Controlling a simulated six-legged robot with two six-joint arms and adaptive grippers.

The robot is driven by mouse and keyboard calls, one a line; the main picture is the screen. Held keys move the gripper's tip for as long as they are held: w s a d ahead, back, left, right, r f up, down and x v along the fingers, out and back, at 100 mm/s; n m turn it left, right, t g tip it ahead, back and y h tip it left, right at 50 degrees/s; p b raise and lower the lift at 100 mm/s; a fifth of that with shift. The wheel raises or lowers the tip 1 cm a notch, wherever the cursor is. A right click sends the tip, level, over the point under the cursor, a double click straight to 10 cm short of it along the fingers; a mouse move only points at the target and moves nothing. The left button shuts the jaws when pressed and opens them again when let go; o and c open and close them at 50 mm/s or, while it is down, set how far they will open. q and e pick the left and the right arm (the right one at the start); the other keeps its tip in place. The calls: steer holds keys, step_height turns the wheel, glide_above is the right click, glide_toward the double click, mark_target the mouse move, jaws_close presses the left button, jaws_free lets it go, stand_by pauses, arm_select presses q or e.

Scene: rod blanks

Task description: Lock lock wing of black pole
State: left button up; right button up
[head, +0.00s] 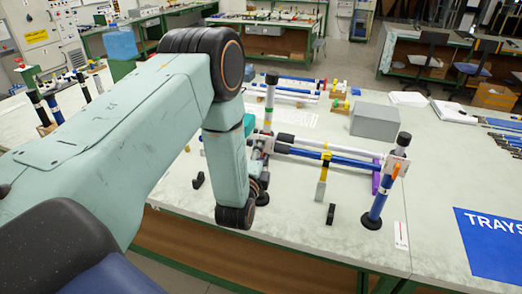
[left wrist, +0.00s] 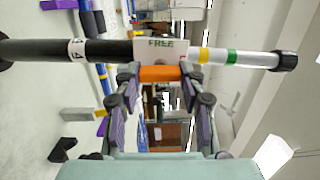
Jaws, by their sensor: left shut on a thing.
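The black pole (left wrist: 105,50) lies across the left wrist view and is upright in the head view, where my arm hides its lower part. Its upper, light section (head: 269,96) has green and yellow bands and a dark cap. A white tag (left wrist: 160,48) reading FREE sits at the joint. The orange lock wing (left wrist: 160,73) is beside the tag, between the fingertips of my left gripper (left wrist: 159,80), which is shut on it. In the head view the left gripper (head: 262,147) is mostly hidden behind my wrist. My right gripper is not in view.
A blue post (head: 378,206) with its own orange wing (head: 396,171) stands at the right end of the frame. White and blue rods (head: 330,158) span between the posts. A grey box (head: 375,122) stands behind. The front table edge is close to the post bases.

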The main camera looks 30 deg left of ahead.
arm_select(q)
steer(key=shift+s+f, duration=0.1)
steer(key=shift+f, duration=0.05)
stand_by(0.3)
steer(key=o, duration=1.2)
steer(key=shift+c, duration=0.2)
steer(key=v, duration=1.1)
steer(key=shift+s+d, duration=0.2)
steer(key=shift+s, duration=0.1)
